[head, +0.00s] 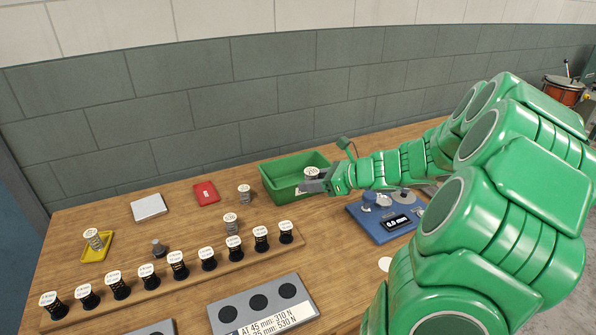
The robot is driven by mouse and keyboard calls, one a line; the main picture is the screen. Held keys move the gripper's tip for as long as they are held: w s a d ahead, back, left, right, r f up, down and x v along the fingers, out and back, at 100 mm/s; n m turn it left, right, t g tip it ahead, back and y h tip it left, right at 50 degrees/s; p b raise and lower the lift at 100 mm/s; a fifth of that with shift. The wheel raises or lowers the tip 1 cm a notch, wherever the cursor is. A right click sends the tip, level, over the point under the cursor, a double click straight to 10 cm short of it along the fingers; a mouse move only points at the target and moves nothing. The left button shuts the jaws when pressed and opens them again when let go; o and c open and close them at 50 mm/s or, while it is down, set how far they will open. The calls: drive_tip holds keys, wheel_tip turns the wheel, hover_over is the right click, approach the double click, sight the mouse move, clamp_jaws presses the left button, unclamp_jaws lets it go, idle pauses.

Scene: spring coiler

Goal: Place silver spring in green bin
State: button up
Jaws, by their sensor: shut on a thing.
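The green bin (286,180) stands on the bench near the wall, in the middle of the head view. My gripper (312,180) is at the bin's right side, at its rim, and is shut on a small spring with a white round top (311,172). The gripper hides most of this spring, so its silver colour is hard to confirm. From this view I cannot tell whether the spring is over the bin's opening or just in front of its wall. Other silver springs stand left of the bin (244,194) and behind the black row (231,223).
A wooden rack (205,272) holds several black springs in front. A yellow tray (107,250) holds a silver spring at left. A red box (206,193), white pad (149,207) and blue gauge (385,217) stand nearby. My green arm covers the right side.

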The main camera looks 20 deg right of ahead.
drive_tip(key=w+d+r, duration=0.2)
drive_tip(key=w+r, duration=0.2)
drive_tip(key=w+d+f, duration=0.5)
drive_tip(key=w+f, duration=0.4)
drive_tip(key=w, duration=0.4)
drive_tip(key=shift+m+h, duration=0.3)
drive_tip(key=shift+w+f, duration=0.15)
drive_tip(key=shift+f, duration=0.8)
drive_tip(key=shift+w+f, duration=0.1)
drive_tip(key=shift+f, duration=0.85)
drive_tip(key=shift+f+t, duration=0.2)
drive_tip(key=shift+t, duration=0.1)
drive_tip(key=o, duration=1.1)
